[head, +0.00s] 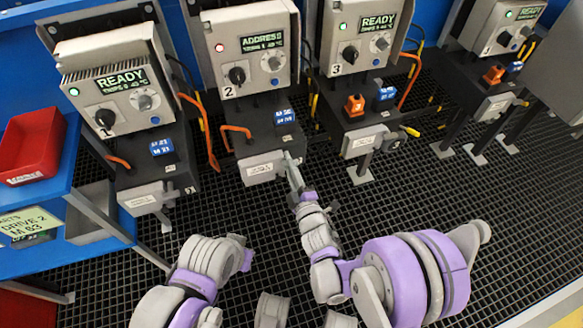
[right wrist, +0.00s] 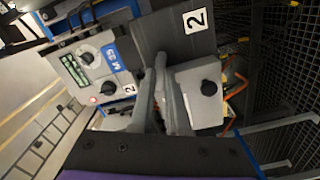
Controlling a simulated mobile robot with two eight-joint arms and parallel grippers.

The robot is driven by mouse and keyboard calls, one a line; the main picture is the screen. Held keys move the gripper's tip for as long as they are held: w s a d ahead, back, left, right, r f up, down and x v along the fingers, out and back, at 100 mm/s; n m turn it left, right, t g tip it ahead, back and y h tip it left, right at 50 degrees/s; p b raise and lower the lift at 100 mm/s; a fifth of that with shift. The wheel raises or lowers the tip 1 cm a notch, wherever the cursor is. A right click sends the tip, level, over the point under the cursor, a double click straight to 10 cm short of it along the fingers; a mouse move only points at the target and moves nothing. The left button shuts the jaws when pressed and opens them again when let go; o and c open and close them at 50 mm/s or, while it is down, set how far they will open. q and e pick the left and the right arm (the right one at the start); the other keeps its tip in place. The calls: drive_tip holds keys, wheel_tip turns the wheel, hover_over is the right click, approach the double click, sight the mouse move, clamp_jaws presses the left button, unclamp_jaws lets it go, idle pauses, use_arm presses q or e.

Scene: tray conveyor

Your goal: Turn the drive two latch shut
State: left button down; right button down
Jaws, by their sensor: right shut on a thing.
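The drive two unit (head: 250,55) has a red light and a display reading ADDRESS. Below it is a dark box with a blue plug (head: 285,116) and a pale labelled latch box (head: 263,168). My right gripper (head: 290,163) is at the right end of that pale box, its fingers close together. In the right wrist view, my right gripper (right wrist: 164,72) reaches beside the dark panel marked 2 (right wrist: 180,35) and the pale box with a black knob (right wrist: 205,90). It is shut on the drive two latch, which the fingers mostly hide.
Drive one (head: 115,85) on the left and drive three (head: 362,40) on the right show READY. An orange cable (head: 205,130) hangs left of drive two. A red bin (head: 32,145) stands on the blue shelf at left. Open grid floor (head: 430,220) lies in front.

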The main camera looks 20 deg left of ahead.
use_arm(q)
drive_tip(key=shift+s+r+p, duration=0.1)
drive_tip(key=shift+r+p, duration=0.5)
drive_tip(key=shift+r, duration=0.2)
use_arm(e)
drive_tip(key=shift+f+n, duration=0.1)
drive_tip(key=shift+n, duration=2.1)
drive_tip(key=c, duration=0.9)
unclamp_jaws()
use_arm(q)
drive_tip(key=shift+s, duration=0.1)
use_arm(e)
drive_tip(key=shift+s, duration=0.1)
